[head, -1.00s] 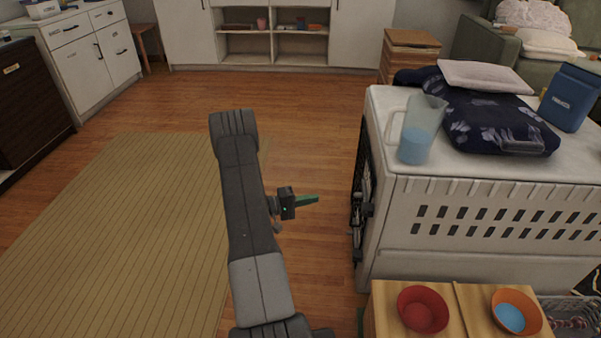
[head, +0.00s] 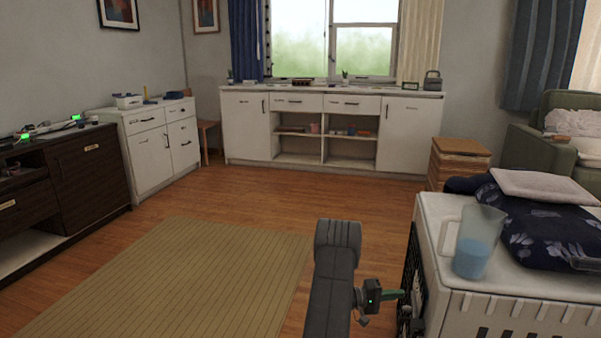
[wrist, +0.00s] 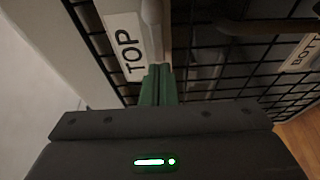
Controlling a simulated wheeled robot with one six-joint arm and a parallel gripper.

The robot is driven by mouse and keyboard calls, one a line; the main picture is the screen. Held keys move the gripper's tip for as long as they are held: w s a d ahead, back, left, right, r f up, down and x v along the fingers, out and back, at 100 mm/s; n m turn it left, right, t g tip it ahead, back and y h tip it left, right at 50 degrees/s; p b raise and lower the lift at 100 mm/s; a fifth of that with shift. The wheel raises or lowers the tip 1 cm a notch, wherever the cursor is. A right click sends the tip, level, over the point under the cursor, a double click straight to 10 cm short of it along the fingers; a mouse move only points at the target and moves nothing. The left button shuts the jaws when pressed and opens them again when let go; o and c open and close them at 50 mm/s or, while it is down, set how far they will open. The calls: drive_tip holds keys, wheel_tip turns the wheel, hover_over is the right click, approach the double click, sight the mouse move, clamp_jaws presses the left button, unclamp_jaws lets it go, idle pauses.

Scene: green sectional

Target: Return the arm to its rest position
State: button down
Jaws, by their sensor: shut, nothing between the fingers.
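My arm rises from the bottom of the head view, with its elbow bent at the top. My gripper (head: 400,294) points to the right, close to the black wire door of the white pet crate (head: 472,300). Its green fingers show together in the wrist view (wrist: 158,85), shut and empty. In that view the crate's wire door (wrist: 225,60) lies just beyond the fingertips, with a label reading "TOP" (wrist: 127,47) beside them. I cannot tell whether the fingertips touch the door.
A jug of blue liquid (head: 477,243) and a dark patterned cushion (head: 555,230) are on the crate. A tan rug (head: 180,280) lies to the left. Wood floor (head: 240,195) is clear toward the white cabinets (head: 245,128). A dark cabinet (head: 90,170) stands at left.

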drive_tip(key=shift+w+d, duration=0.3)
drive_tip(key=shift+w, duration=0.3)
drive_tip(key=shift+w+d, duration=0.25)
drive_tip(key=shift+w, duration=0.35)
drive_tip(key=shift+s, duration=0.1)
